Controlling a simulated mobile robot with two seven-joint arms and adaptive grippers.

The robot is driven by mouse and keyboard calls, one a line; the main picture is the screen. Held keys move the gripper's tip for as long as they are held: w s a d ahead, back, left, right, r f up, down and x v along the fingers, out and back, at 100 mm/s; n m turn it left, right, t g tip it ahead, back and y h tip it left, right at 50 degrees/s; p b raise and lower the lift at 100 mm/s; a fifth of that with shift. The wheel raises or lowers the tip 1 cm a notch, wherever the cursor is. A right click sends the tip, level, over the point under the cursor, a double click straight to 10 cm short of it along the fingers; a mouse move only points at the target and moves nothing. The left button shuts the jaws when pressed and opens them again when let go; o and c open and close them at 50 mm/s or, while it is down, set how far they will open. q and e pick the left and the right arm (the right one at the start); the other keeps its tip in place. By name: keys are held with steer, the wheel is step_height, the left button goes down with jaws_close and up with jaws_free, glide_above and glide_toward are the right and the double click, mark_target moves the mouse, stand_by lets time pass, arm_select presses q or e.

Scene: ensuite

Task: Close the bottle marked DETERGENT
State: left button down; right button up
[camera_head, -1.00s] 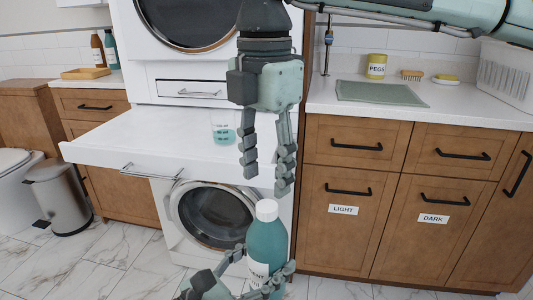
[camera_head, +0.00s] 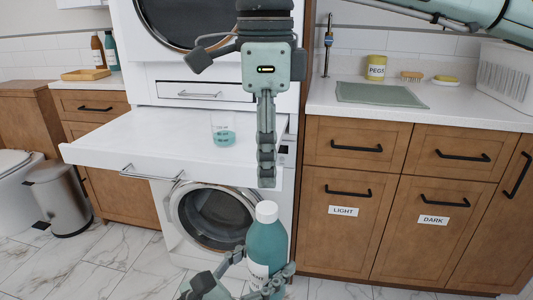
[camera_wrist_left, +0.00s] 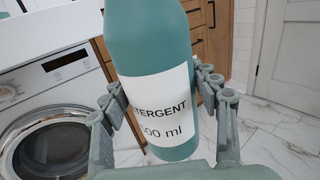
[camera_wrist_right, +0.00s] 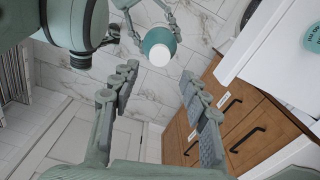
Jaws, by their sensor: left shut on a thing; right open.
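The teal bottle (camera_head: 266,245) stands upright in the lower middle of the head view. Its white label reads "...TERGENT" in the left wrist view (camera_wrist_left: 160,105). A white cap (camera_head: 266,211) sits on its top; how tight it is cannot be told. My left gripper (camera_head: 263,265) is shut around the bottle's body, below the cap. My right gripper (camera_head: 266,184) is open and empty, pointing down just above the cap, its fingers seen edge-on. In the right wrist view the cap (camera_wrist_right: 159,54) shows between and beyond the spread fingertips.
A white pull-out shelf (camera_head: 120,146) with a measuring cup (camera_head: 222,135) of teal liquid is behind and left of my right gripper. A washing machine (camera_head: 212,218) stands behind the bottle. Wooden cabinets (camera_head: 335,240) are to the right.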

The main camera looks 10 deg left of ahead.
mark_target(267, 207)
steer(key=shift+r+n, duration=0.1)
steer(key=shift+n, duration=1)
steer(key=shift+f, duration=4.05)
steer(key=shift+c, duration=0.2)
jaws_close()
steer(key=shift+o, duration=0.9)
jaws_free()
